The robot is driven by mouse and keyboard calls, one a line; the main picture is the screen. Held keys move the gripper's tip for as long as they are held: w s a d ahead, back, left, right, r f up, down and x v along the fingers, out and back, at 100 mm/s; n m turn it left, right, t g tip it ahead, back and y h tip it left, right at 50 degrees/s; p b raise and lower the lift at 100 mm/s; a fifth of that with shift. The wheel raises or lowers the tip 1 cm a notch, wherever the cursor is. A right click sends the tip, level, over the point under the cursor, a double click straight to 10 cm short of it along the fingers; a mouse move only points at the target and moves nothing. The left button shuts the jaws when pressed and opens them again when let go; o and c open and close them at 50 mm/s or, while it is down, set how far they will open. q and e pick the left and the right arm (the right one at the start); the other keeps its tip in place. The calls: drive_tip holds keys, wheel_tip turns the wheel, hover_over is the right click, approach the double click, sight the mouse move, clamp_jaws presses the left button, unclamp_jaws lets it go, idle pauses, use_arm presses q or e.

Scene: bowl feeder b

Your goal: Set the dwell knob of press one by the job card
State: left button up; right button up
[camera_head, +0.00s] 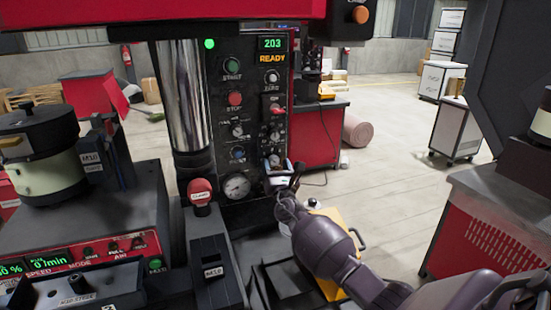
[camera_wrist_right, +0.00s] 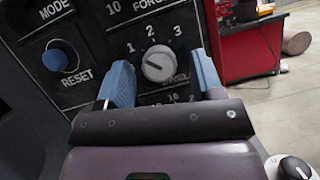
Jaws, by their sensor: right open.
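The dwell knob (camera_wrist_right: 158,63) of the press is a light grey round knob with a raised grip bar. Its scale shows 1, 2 and 3 in the right wrist view, and its label below is partly hidden. My right gripper (camera_wrist_right: 161,75) is open, with one blue finger on each side of the knob; I cannot tell whether they touch it. In the head view my right gripper (camera_head: 279,167) is at the lower right of the black control panel (camera_head: 222,108) and largely covers the knob. I cannot make out a job card. My left gripper is not in view.
The blue reset button (camera_wrist_right: 60,57) sits left of the dwell knob. A pressure gauge (camera_head: 237,186) and a red-capped control (camera_head: 200,191) are below and left. The display (camera_head: 272,43) reads 203, with READY beneath. A yellow panel (camera_head: 346,230) lies under my right arm.

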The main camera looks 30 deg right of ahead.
drive_tip(key=shift+w+r, duration=0.15)
drive_tip(key=shift+w, duration=0.15)
drive_tip(key=shift+c, duration=0.2)
drive_tip(key=c, duration=0.9)
drive_tip(key=shift+m+h, duration=0.4)
drive_tip(key=shift+m, duration=0.1)
drive_tip(key=m, duration=0.2)
drive_tip(key=m+g+h+b, duration=0.1)
drive_tip(key=m, duration=0.1)
drive_tip(key=shift+g+h, duration=0.3)
drive_tip(key=m+g, duration=0.1)
drive_tip(key=m, duration=0.2)
drive_tip(key=m+g+h, duration=0.1)
drive_tip(key=m, duration=0.2)
drive_tip(key=shift+a+r+h, duration=0.1)
drive_tip(key=shift+r+h, duration=0.05)
drive_tip(key=shift+h, duration=0.15)
drive_tip(key=shift+m, duration=0.5)
